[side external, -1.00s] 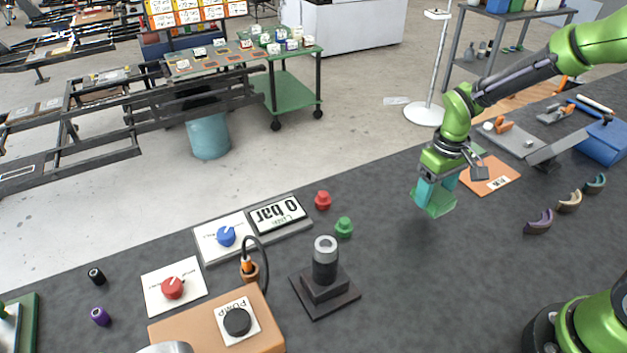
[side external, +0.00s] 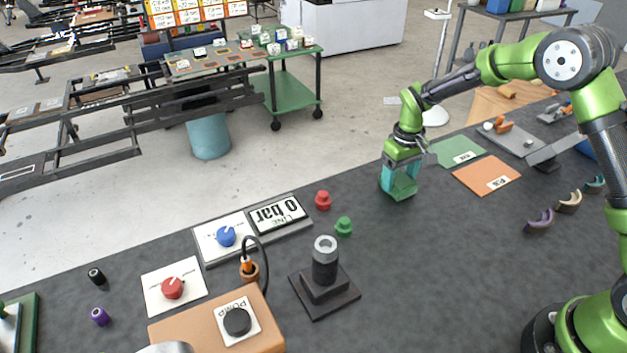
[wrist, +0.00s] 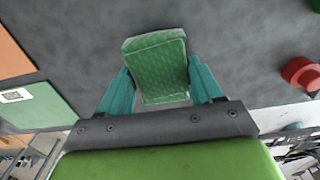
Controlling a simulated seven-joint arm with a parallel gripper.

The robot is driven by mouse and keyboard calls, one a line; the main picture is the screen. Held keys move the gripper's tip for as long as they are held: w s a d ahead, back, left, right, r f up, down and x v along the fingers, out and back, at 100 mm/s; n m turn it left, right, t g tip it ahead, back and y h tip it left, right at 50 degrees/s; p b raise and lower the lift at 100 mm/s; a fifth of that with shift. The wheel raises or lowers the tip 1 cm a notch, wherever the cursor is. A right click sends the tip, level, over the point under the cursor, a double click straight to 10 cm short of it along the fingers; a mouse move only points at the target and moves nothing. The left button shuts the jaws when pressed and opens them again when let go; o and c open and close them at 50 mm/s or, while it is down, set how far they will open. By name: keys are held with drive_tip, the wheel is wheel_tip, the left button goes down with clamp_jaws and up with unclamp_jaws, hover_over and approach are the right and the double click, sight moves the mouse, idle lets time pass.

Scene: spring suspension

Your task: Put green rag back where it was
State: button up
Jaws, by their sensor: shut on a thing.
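The green rag (wrist: 157,68) is a thick, textured green block held between the two teal fingers of my gripper (wrist: 163,90) in the wrist view. In the side view my gripper (side external: 398,188) hangs over the dark bench, and the rag's green lower edge (side external: 402,190) shows at the fingertips. The height above the bench is hard to tell. A flat green mat (side external: 458,151) with a white label lies to the right of my gripper, beside an orange mat (side external: 487,175). The green mat is also at the left of the wrist view (wrist: 32,107); both mats look bare.
A red knob-like piece (side external: 323,200) and a green one (side external: 344,227) stand in front of my gripper, left of it. A dark cylinder on a square base (side external: 325,280) stands nearer the camera. Curved coloured pieces (side external: 568,202) lie at right. The bench middle is clear.

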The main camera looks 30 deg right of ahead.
sight(399, 179)
drive_tip(key=shift+f, duration=0.1)
drive_tip(key=o, duration=1)
drive_tip(key=s+r+m+t, duration=0.1)
drive_tip(key=s+r, duration=0.2)
drive_tip(key=r, duration=0.7)
drive_tip(key=s+r+t, duration=0.1)
drive_tip(key=s+r, duration=0.2)
drive_tip(key=r, duration=0.6)
drive_tip(key=s+a+r+m+t, duration=0.1)
drive_tip(key=s, duration=0.5)
drive_tip(key=s+a+r+m+t+y, duration=0.1)
drive_tip(key=s+r+t, duration=0.1)
drive_tip(key=s, duration=0.4)
drive_tip(key=s+a+r+m+t+y, duration=0.1)
drive_tip(key=s+t, duration=0.1)
drive_tip(key=s, duration=0.4)
drive_tip(key=shift+s+a+r, duration=0.15)
drive_tip(key=shift+s, duration=0.1)
